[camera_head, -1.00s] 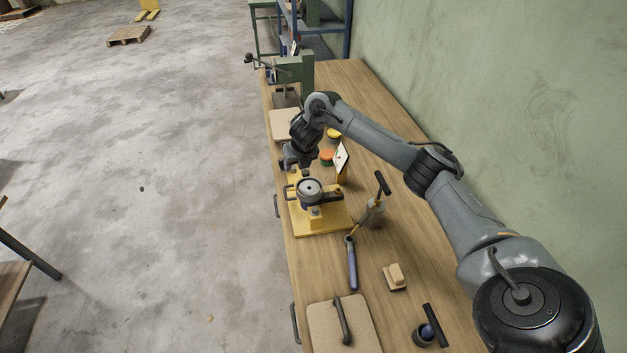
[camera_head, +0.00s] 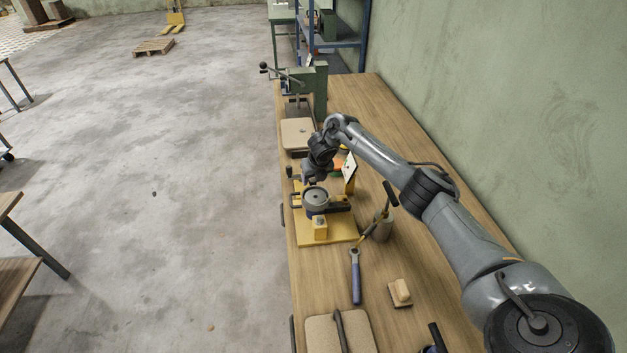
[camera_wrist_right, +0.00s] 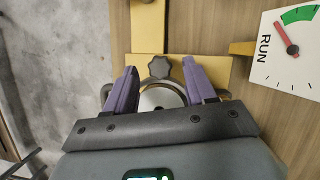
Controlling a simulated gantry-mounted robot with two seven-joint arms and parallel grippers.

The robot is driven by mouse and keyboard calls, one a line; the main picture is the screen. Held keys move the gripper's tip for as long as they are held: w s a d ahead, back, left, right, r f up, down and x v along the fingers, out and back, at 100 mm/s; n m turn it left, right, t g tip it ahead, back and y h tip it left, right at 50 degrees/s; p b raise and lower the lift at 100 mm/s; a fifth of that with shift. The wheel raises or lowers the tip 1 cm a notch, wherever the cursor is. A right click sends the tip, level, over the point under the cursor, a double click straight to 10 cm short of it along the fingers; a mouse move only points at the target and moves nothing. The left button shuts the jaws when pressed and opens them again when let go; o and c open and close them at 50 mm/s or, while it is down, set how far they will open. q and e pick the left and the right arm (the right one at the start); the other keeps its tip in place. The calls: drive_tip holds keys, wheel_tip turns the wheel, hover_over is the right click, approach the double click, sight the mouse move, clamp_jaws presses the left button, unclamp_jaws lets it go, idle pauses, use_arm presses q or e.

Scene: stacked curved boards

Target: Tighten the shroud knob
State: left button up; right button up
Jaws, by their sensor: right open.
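The shroud knob, a dark star-shaped knob (camera_wrist_right: 159,68), shows in the right wrist view beside a round metal disc (camera_wrist_right: 160,98) and in front of a yellow plate (camera_wrist_right: 215,72). My right gripper (camera_wrist_right: 160,66) is open, its two purple fingers either side of the knob with a gap to each; I cannot tell its height over the knob. In the head view my right gripper (camera_head: 303,175) is at the far side of the yellow-based fixture (camera_head: 340,230) with its round disc (camera_head: 316,196). The knob is hard to make out there. My left gripper is not in view.
A dial card marked RUN (camera_wrist_right: 290,45) stands beside the fixture and also shows in the head view (camera_head: 349,167). A green press (camera_head: 320,92) stands beyond.

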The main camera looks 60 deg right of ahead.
drive_tip(key=shift+w+d+f, duration=0.1)
drive_tip(key=shift+f, duration=0.3)
clamp_jaws()
drive_tip(key=m+p, duration=0.2)
drive_tip(key=p, duration=0.1)
drive_tip(key=shift+r+g+h, duration=0.25)
drive_tip(key=shift+g+h, duration=0.05)
drive_tip(key=shift+g, duration=0.1)
drive_tip(key=shift+w+f+m+p, duration=0.1)
drive_tip(key=shift+f+m+p, duration=0.1)
drive_tip(key=shift+m+p, duration=0.3)
